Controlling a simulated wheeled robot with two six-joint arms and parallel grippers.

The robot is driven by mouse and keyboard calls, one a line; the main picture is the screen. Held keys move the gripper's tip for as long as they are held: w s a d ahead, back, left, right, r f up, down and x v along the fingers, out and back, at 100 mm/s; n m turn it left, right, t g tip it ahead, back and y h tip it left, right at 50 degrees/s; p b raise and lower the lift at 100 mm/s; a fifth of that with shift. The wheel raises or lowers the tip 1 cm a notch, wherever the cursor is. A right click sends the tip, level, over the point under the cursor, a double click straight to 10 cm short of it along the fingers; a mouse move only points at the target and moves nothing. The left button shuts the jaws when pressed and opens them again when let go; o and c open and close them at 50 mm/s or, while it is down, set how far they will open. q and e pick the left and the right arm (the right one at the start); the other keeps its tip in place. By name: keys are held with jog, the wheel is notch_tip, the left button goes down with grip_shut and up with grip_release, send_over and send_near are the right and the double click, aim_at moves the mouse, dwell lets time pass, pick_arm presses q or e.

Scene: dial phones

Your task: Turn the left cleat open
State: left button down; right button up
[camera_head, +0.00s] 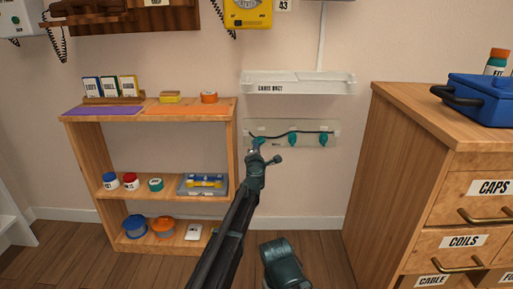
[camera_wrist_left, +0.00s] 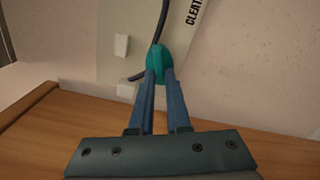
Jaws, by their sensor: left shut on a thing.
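A pale cleat board (camera_head: 308,129) is fixed to the wall below the cable duct, with a dark cable running along it. The left cleat is teal and shows at the fingertips in the left wrist view (camera_wrist_left: 159,62); in the head view my gripper largely covers it. Two more teal cleats, the middle one (camera_head: 293,139) and the right one (camera_head: 322,140), stick out from the board. My left gripper (camera_head: 257,148) is shut on the left cleat, with its two blue fingers (camera_wrist_left: 160,77) on either side of it. The cable passes behind this cleat.
A wooden shelf (camera_head: 236,150) with jars, reels and boxes stands close left of the board. A white cable duct (camera_head: 297,88) is above it. A wooden drawer cabinet (camera_head: 388,150) stands at the right. The floor between is clear.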

pick_arm(q)
jog(key=shift+s+f+n, duration=0.1)
jog(key=shift+n, duration=0.6)
jog(key=c, duration=0.9)
grip_release()
jog(key=s, duration=1.3)
jog(key=shift+s, duration=0.35)
